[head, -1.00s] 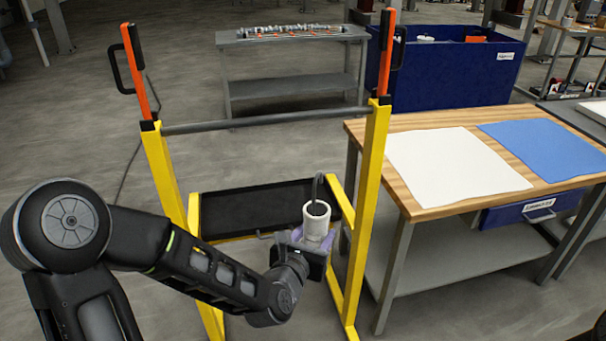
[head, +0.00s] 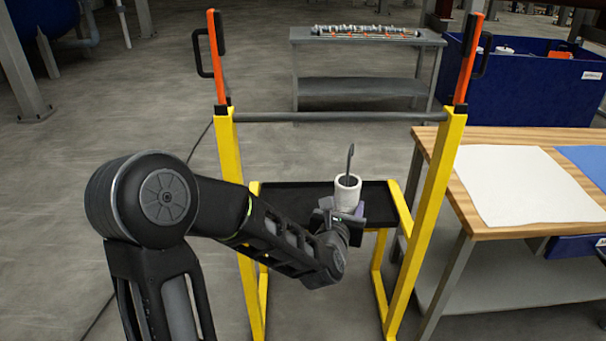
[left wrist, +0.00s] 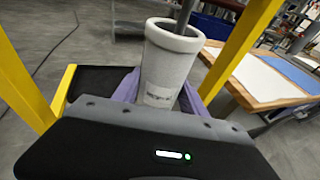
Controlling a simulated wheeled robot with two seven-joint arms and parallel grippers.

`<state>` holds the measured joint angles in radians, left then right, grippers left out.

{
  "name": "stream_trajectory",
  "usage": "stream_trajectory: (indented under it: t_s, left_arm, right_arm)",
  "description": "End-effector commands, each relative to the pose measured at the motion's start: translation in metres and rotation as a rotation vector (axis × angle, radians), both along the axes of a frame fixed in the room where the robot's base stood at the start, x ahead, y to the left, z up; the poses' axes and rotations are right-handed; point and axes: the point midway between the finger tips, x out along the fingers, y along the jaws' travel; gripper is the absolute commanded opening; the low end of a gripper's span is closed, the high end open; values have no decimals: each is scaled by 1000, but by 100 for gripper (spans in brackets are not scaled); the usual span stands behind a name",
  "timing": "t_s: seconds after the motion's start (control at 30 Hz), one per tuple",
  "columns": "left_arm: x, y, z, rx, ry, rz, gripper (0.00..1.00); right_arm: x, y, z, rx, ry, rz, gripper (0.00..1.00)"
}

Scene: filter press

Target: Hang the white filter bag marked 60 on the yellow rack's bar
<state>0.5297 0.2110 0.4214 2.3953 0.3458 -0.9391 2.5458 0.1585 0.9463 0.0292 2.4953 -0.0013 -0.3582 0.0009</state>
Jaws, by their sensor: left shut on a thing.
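The white filter bag (head: 347,191) is a small upright white cylinder with a dark hook rising from its open top. My left gripper (head: 343,212) is shut on it and holds it in front of the yellow rack (head: 230,160), below the bar. In the left wrist view the bag (left wrist: 168,65) stands between purple finger pads; its label is too blurred to read. The rack's grey bar (head: 340,117) spans the two yellow posts, and nothing hangs on it. My right gripper is not in view.
A black tray (head: 290,203) sits low in the rack. Orange uprights with black handles (head: 217,60) top both posts. A wooden table (head: 500,140) with a white cloth (head: 520,185) stands close on the right. A grey bench (head: 365,40) and blue bin (head: 530,85) are behind.

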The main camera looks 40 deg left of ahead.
Motion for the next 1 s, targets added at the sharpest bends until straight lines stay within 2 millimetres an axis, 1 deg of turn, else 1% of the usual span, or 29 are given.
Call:
stream_trajectory:
  t_s: [0.03,0.1,0.2,0.3,0.43,0.77,1.0]
  left_arm:
    - [3,22,11,4,-10,59,21]
    - [2,52,25,2,-11,143,21]
    - [-1,86,42,0,-8,239,21]
    - [-6,108,53,0,-5,300,21]
    - [-8,118,57,0,0,329,21]
    - [-8,118,57,1,2,329,21]
    - [-3,123,58,1,1,329,21]
  right_arm:
    - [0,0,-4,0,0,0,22]
    - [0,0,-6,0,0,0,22]
    - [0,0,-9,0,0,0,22]
    - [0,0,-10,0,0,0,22]
    - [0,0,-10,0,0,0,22]
    - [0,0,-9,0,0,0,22]
    - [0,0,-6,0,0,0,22]
